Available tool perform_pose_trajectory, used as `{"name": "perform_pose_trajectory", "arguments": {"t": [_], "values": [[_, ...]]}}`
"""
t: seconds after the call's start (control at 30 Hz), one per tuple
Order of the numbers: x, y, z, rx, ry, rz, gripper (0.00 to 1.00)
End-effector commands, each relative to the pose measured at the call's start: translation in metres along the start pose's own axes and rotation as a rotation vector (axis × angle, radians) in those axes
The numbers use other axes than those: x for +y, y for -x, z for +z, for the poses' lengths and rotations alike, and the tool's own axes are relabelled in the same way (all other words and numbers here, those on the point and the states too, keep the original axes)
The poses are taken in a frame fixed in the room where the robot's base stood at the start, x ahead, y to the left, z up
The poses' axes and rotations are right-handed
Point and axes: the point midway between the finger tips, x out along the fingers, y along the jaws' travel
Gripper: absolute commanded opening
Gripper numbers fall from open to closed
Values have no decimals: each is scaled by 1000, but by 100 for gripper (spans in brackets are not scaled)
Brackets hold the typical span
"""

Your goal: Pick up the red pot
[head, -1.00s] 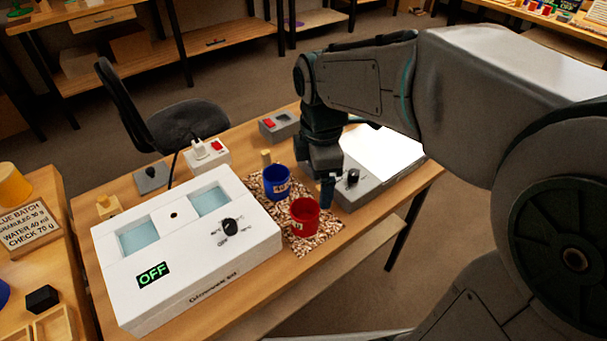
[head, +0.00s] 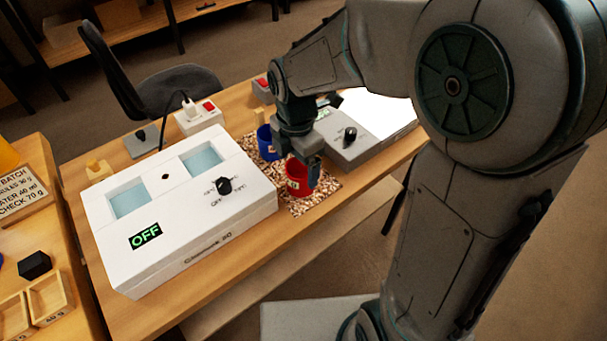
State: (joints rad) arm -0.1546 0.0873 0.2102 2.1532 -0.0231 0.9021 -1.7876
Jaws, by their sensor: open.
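The red pot (head: 296,181) stands upright on a speckled cork-like mat (head: 327,188) on the wooden bench. My gripper (head: 311,170) points down at the pot's right rim, overlapping it in the head view. It is open, and I cannot tell whether a finger is inside the pot or touching it. A blue pot (head: 266,143) stands just behind the red one on the same mat, partly hidden by my wrist.
A grey unit (head: 341,146) with a black knob and a bright white panel (head: 378,111) stands close on the right. The bench's front edge is near the mat.

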Motion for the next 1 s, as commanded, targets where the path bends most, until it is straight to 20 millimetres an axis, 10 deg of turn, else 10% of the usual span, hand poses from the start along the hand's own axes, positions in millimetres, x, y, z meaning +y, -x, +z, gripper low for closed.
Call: {"name": "perform_pose_trajectory", "arguments": {"t": [0.6, 0.8, 1.0], "values": [[0, -49, 9, 0, -1, -1, 84], [0, -49, 9, 0, -1, -1, 36], [0, -49, 9, 0, -1, -1, 36]]}}
